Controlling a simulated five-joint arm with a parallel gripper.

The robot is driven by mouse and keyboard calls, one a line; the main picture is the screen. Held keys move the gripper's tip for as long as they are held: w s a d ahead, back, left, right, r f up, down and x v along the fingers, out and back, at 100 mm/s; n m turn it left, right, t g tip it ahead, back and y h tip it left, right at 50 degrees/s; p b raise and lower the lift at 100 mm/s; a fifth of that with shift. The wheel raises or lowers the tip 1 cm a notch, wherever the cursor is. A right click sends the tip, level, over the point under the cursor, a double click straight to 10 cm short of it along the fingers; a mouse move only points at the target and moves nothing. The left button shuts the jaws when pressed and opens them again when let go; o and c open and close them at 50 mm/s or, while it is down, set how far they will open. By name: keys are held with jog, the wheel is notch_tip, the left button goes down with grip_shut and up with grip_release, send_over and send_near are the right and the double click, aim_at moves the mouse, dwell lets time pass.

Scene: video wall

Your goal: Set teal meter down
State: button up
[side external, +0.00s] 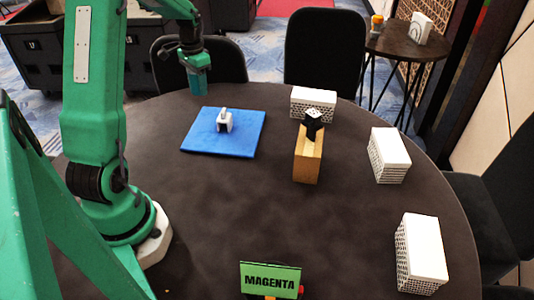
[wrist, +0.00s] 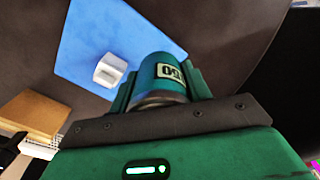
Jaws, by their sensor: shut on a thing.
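My gripper (side external: 195,64) is shut on the teal meter (side external: 198,84) and holds it in the air. In the side view they appear beyond the far left corner of a blue mat (side external: 249,145); the height above the table is hard to judge. In the wrist view the meter (wrist: 158,72) is a teal cylinder with a pale label between my jaws, its lower part hidden by the gripper. A small white object with a raised part (side external: 224,122) stands on the blue mat, which also shows in the wrist view (wrist: 85,35).
A green MAGENTA sign (side external: 271,279) stands at the near edge. The table's middle is clear.

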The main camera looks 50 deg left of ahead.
jog(key=w+d+r+m, duration=0.15)
jog(key=d+m, duration=0.75)
jog(key=d, duration=1.9)
jog(key=s+d+f+m, duration=0.1)
jog(key=s+d+m, duration=0.8)
jog(key=s+d, duration=0.7)
jog(key=shift+d+m, duration=0.4)
jog(key=shift+d, duration=0.95)
jog(key=shift+f, duration=0.1)
jog(key=w+a+f, duration=0.4)
jog(key=w+a, duration=0.1)
jog(key=w+a+f, duration=0.3)
jog(key=shift+w+a, duration=0.1)
jog(key=shift+w, duration=0.1)
